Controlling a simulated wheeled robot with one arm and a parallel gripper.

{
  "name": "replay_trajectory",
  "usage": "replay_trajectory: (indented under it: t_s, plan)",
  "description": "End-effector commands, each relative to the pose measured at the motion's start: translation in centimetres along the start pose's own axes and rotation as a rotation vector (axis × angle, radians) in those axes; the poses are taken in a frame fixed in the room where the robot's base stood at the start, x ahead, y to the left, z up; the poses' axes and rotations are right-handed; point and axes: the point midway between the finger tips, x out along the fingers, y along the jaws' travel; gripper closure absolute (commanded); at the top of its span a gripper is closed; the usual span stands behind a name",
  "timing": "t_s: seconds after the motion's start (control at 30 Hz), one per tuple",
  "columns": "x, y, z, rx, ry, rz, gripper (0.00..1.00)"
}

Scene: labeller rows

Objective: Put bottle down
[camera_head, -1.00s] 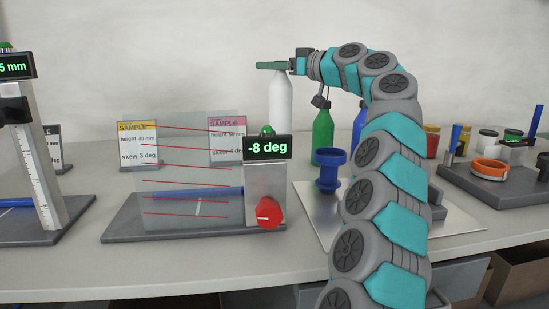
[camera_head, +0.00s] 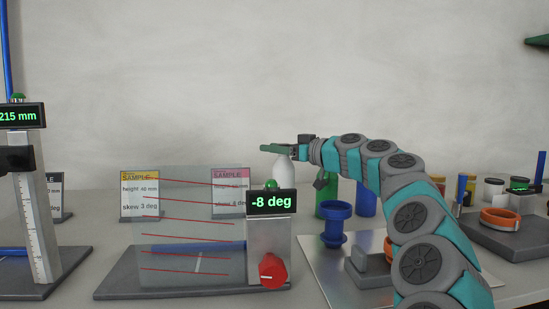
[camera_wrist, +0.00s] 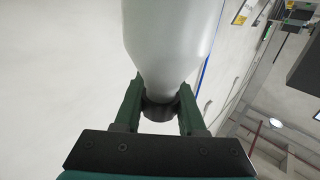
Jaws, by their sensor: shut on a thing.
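A white bottle (camera_head: 284,172) is held by my gripper (camera_head: 281,149) at its neck. It looks upright in the head view, behind the gauge with the "-8 deg" display. Its lower part is hidden by that display, so I cannot tell whether its base touches the table. In the wrist view, the white bottle (camera_wrist: 172,40) fills the top middle, and the two green fingers of my gripper (camera_wrist: 160,100) close on its neck from both sides.
The skew gauge (camera_head: 268,235) with a clear lined plate stands in front of the bottle. A green bottle (camera_head: 327,198), a blue bottle (camera_head: 366,200) and a blue spool (camera_head: 335,222) are to the right. A height gauge (camera_head: 35,215) is at the left. Sample cards (camera_head: 139,194) stand behind the plate.

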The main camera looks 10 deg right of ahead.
Motion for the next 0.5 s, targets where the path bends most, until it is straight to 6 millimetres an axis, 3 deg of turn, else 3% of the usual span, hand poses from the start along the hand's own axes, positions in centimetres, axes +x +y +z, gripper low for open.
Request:
replay_trajectory:
  t_s: [0.2, 0.5]
  plan:
    - [0.0, 0.1, 2.1, 0.002, 0.000, 0.001, 1.00]
    - [0.0, 0.0, 2.3, 0.001, 0.000, 0.001, 1.00]
